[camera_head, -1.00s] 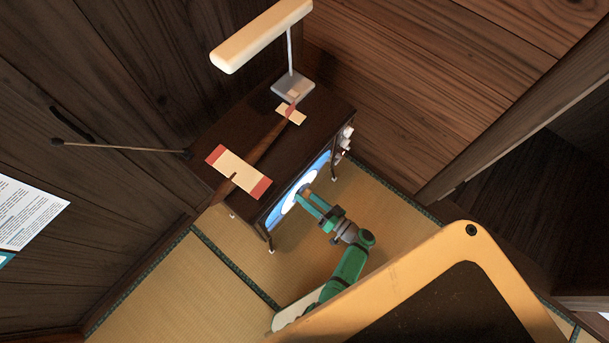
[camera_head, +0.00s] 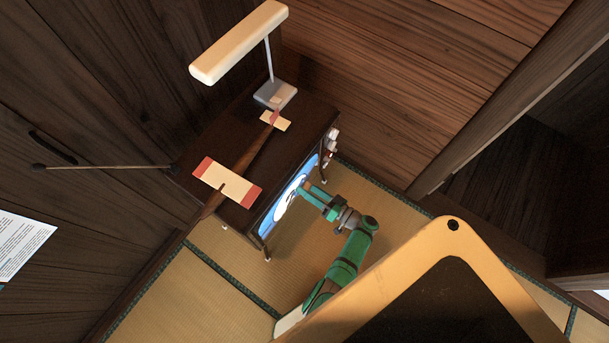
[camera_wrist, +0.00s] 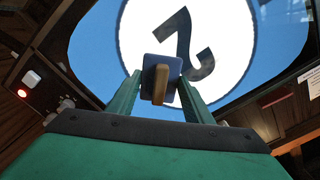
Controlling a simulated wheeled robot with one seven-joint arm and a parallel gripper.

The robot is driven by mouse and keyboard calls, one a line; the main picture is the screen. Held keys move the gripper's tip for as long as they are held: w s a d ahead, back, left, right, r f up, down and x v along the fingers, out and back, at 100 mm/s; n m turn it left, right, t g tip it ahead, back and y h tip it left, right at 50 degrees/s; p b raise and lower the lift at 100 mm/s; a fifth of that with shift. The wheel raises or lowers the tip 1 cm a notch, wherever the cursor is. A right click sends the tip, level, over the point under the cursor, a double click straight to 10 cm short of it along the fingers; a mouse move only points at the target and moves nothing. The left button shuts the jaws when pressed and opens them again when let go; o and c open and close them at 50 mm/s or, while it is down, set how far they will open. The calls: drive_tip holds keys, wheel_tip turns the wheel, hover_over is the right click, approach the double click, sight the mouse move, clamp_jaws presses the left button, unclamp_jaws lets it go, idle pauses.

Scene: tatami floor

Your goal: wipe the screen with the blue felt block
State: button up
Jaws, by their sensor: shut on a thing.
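The screen is the lit front of a dark wooden television cabinet and shows blue with a white disc. In the head view the screen (camera_head: 275,214) faces right, towards my arm. In the wrist view the screen (camera_wrist: 232,30) fills the top, with a dark tilted "2" on the disc. My gripper (camera_head: 309,189) is at the screen's upper right part. In the wrist view my gripper (camera_wrist: 160,95) is shut on the wooden handle of the blue felt block (camera_wrist: 174,66). The block's blue plate lies against or very near the screen; contact cannot be told. Its wiping face is hidden.
Knobs (camera_head: 333,134) stick out at the cabinet's right end. A thin antenna (camera_head: 105,167) reaches left. Tatami floor (camera_head: 200,283) is clear in front.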

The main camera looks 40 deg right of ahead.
sight(273, 218)
drive_tip(key=shift+w+d, duration=0.1)
drive_tip(key=shift+d, duration=0.35)
drive_tip(key=shift+w+a+r, duration=0.1)
drive_tip(key=shift+w+r, duration=0.05)
drive_tip(key=shift+r, duration=0.9)
drive_tip(key=shift+s+a, duration=0.4)
drive_tip(key=shift+a, duration=0.75)
drive_tip(key=shift+s+a, duration=0.35)
drive_tip(key=shift+a, duration=0.85)
drive_tip(key=shift+s+a, duration=0.4)
drive_tip(key=shift+a, duration=0.75)
drive_tip(key=shift+s+a, duration=0.45)
drive_tip(key=shift+a, duration=0.5)
drive_tip(key=shift+s+a, duration=0.45)
drive_tip(key=shift+a, duration=0.55)
drive_tip(key=shift+s+a, duration=0.45)
drive_tip(key=shift+a, duration=0.5)
drive_tip(key=shift+s+a, duration=0.25)
drive_tip(key=shift+a, duration=0.65)
drive_tip(key=shift+s+a, duration=0.2)
drive_tip(key=shift+a, duration=0.65)
drive_tip(key=v, duration=0.6)
drive_tip(key=shift+s, duration=0.1)
